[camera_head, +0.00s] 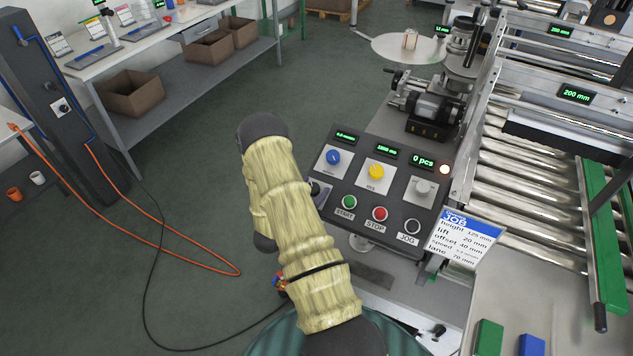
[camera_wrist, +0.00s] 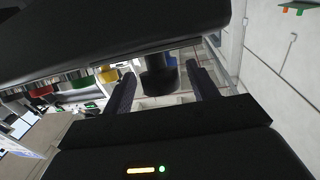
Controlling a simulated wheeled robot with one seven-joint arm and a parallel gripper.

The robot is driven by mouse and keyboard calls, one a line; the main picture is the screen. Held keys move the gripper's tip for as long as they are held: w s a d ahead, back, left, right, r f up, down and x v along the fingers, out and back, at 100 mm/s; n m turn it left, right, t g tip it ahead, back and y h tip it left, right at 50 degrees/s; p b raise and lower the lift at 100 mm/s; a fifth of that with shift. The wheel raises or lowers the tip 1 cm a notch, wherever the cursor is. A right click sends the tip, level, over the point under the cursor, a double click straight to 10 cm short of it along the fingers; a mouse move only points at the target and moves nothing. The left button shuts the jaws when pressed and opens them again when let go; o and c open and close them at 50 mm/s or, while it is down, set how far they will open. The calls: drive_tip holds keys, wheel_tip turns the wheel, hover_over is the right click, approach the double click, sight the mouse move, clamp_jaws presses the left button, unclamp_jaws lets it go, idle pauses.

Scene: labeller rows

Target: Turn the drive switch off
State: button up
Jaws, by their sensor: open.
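The control panel (camera_head: 352,222) stands right of my arm in the head view. No label reading "drive" is legible. A pale plate (camera_head: 320,193) at the panel's left edge is mostly hidden by my arm, and may carry the switch. In the wrist view a dark round knob (camera_wrist: 158,76) stands between the fingers of my gripper (camera_wrist: 160,80). It may be the drive switch; I cannot tell its turned position or whether the fingers touch it. The gripper is open around it. In the head view my arm hides the gripper.
The panel also carries a blue knob (camera_head: 333,157), a yellow knob (camera_head: 376,172), a grey knob (camera_head: 423,186), and green START (camera_head: 349,202), red STOP (camera_head: 379,213) and black JOG (camera_head: 412,226) buttons. A job card (camera_head: 464,240) hangs at its right. Rollers lie beyond; open floor lies left.

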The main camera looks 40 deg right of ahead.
drive_tip(key=shift+x, duration=1.1)
drive_tip(key=shift+c, duration=0.5)
drive_tip(key=c, duration=0.9)
drive_tip(key=shift+w+a+n+t+y, duration=0.15)
drive_tip(key=shift+n+t+y, duration=0.25)
drive_tip(key=shift+n+t, duration=0.6)
drive_tip(key=o, duration=1)
